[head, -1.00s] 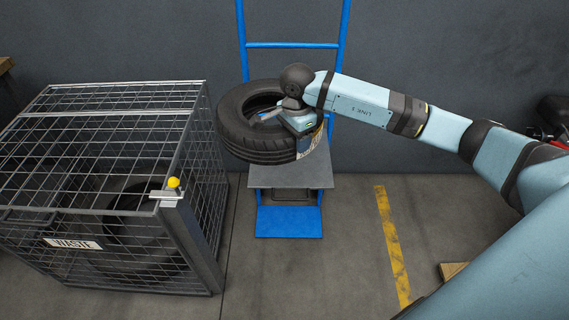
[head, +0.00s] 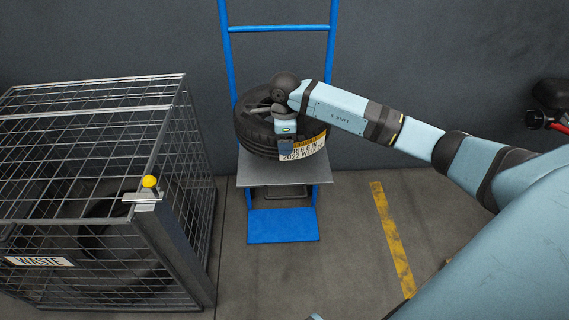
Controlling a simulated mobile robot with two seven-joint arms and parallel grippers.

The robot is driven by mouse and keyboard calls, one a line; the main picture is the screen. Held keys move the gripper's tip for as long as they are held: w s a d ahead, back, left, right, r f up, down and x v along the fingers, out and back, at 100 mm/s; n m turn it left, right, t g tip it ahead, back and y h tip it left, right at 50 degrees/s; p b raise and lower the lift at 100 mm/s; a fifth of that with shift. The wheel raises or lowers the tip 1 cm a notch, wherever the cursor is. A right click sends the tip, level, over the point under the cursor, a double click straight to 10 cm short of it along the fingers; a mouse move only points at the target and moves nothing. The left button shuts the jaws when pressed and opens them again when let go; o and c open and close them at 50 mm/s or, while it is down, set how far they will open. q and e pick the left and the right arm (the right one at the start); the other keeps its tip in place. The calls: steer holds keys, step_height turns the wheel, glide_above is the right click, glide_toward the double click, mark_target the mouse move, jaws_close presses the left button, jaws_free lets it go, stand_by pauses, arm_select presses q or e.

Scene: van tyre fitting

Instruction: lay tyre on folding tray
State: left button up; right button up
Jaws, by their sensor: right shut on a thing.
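A black tyre (head: 256,139) lies roughly flat over the folding tray (head: 286,175), a small grey plate on the blue hand truck. A white and yellow label (head: 303,149) shows on its near right side. The tyre covers the back of the tray. I cannot tell whether it bears fully on the tray or hangs just above it. My right gripper (head: 284,130) is shut on the tyre's near wall, with a finger pad on the outside; the inner finger is partly hidden. My left gripper is not in view.
A wire cage (head: 95,195) marked WASTE stands at the left, with a tyre inside and a yellow-knobbed latch (head: 149,182). The blue hand truck (head: 283,226) stands against the grey wall. A yellow floor line (head: 392,240) lies right of it, with bare floor around.

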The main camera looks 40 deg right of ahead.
step_height(320, 180, down, 5)
steer(key=shift+r+b, duration=0.2)
steer(key=shift+b, duration=0.15)
step_height(320, 180, down, 4)
steer(key=shift+r+b, duration=0.1)
steer(key=shift+b, duration=0.3)
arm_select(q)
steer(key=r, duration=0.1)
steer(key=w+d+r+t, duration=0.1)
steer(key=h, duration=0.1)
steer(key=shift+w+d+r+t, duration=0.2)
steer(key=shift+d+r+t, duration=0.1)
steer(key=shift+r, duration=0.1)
arm_select(e)
steer(key=o, duration=1.5)
steer(key=shift+c, duration=0.2)
